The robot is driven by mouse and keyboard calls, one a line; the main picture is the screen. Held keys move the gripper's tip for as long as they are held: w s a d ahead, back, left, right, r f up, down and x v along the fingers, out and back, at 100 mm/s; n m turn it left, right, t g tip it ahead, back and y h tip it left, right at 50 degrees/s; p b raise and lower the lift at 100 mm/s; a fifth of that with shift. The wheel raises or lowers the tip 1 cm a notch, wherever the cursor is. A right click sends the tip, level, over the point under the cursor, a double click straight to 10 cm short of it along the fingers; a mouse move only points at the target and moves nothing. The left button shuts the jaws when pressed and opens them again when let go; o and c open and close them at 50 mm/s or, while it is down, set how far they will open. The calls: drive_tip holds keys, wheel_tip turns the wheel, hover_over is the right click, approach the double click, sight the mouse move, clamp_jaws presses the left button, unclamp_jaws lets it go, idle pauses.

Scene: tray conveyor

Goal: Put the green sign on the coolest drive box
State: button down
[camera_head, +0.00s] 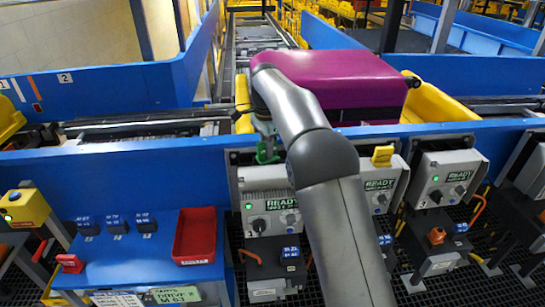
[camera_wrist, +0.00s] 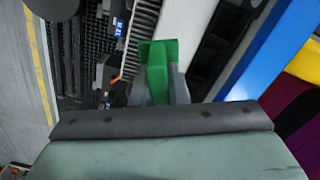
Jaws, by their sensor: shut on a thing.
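The green sign (camera_head: 268,153) is in my gripper (camera_head: 265,138), just above the back of the left grey drive box (camera_head: 268,205). In the wrist view the green sign (camera_wrist: 158,68) stands between the fingers (camera_wrist: 158,88). A pale strip lies beside it; I cannot tell whether they touch. A middle drive box (camera_head: 380,184), partly hidden by my arm, has a yellow sign (camera_head: 382,156) on top. A right drive box (camera_head: 447,177) has a bare top. Each shows a green light.
A blue wall (camera_head: 130,157) runs behind the boxes. A purple case (camera_head: 340,78) lies on the conveyor beyond, near a yellow tray (camera_head: 438,104). At left, a blue bench (camera_head: 150,265) holds a red tray (camera_head: 195,236), a red tag (camera_head: 69,263) and blue-labelled blocks (camera_head: 116,223).

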drive_tip(key=w+f, duration=0.1)
drive_tip(key=w+d+f, duration=0.1)
drive_tip(key=shift+d+f+p, duration=0.1)
drive_tip(key=shift+f+p, duration=0.2)
drive_tip(key=shift+f, duration=0.05)
drive_tip(key=shift+w+d+f, duration=0.1)
drive_tip(key=shift+w+f, duration=0.05)
drive_tip(key=shift+f, duration=0.8)
drive_tip(key=shift+w+d+f, duration=0.1)
drive_tip(key=shift+f, duration=0.8)
drive_tip(key=shift+f, duration=0.1)
drive_tip(key=shift+f, duration=0.1)
drive_tip(key=c, duration=1.4)
unclamp_jaws()
